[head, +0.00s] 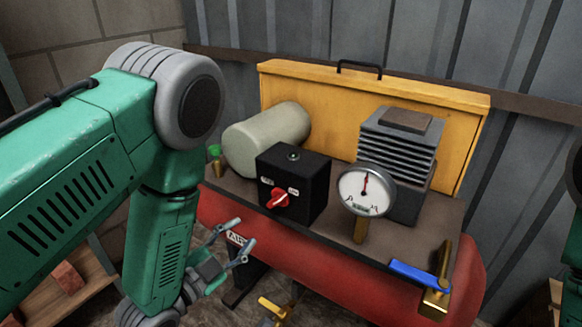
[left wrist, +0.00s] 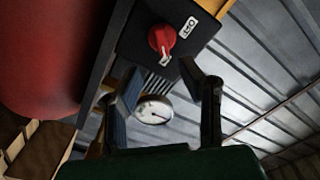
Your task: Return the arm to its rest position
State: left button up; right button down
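My left arm comes in from the left in the head view and bends down at the elbow. My left gripper (head: 240,236) is at its lower end, with its two fingers apart and nothing between them. It is in front of the compressor's red tank (head: 330,252), below and left of the black switch box (head: 293,185). In the left wrist view the spread fingers (left wrist: 171,88) frame the pressure gauge (left wrist: 153,110) beyond, and the red knob (left wrist: 162,40) shows above. A dark green part of my right arm shows at the right edge of the head view; its gripper is out of view.
The gauge (head: 366,190), blue-handled valve (head: 420,275) and grey finned block (head: 397,150) stand on the compressor top. A yellow panel (head: 330,95) stands behind. A yellow fitting (head: 275,308) is low in front. Corrugated metal wall (head: 440,40) closes the back.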

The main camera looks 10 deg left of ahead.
pick_arm(q)
jog(key=s+a+f+n+g+y+p, duration=0.3)
jog(key=s+a+f+n+g+y, duration=0.2)
jog(key=s+f+n+g, duration=0.5)
jog(key=s+a+f+n+g+p, duration=0.1)
jog(key=s+f+g, duration=0.1)
jog(key=s, duration=0.5)
jog(key=s+a+f+n+g+y+p, duration=0.1)
jog(key=s+f+g, duration=0.2)
jog(key=s, duration=0.5)
jog(key=shift+s+f+n+g, duration=0.2)
jog(key=shift+s+n+g, duration=0.1)
jog(key=shift+g, duration=0.4)
jog(key=shift+a, duration=0.1)
